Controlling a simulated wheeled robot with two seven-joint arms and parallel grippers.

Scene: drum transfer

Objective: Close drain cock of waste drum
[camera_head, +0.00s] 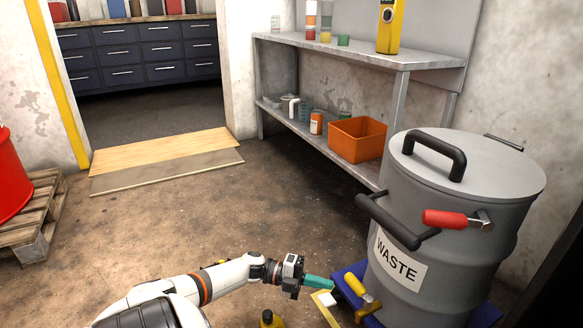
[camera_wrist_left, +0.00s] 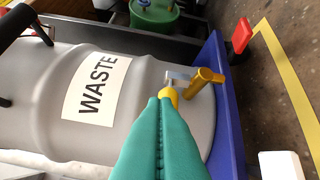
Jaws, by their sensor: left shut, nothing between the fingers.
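The grey waste drum (camera_head: 455,262), with a WASTE label, stands upright on a blue base (camera_head: 485,316). It also shows lying sideways in the left wrist view (camera_wrist_left: 130,75). Its yellow drain cock (camera_head: 357,289) sticks out low on the front; in the left wrist view the cock (camera_wrist_left: 203,80) is just beyond my fingertips. My left gripper (camera_head: 327,284) has teal fingers pressed together with nothing between them. Its tips (camera_wrist_left: 164,100) overlap the cock's near yellow part in the wrist view; I cannot tell whether they touch. My right gripper is not in view.
The drum has a black bar handle (camera_head: 400,222) and a red-gripped lever (camera_head: 444,219). A steel shelf (camera_head: 405,62) holds an orange bin (camera_head: 357,139). A wooden pallet (camera_head: 35,225) with a red drum (camera_head: 10,178) is at left. The middle floor is clear.

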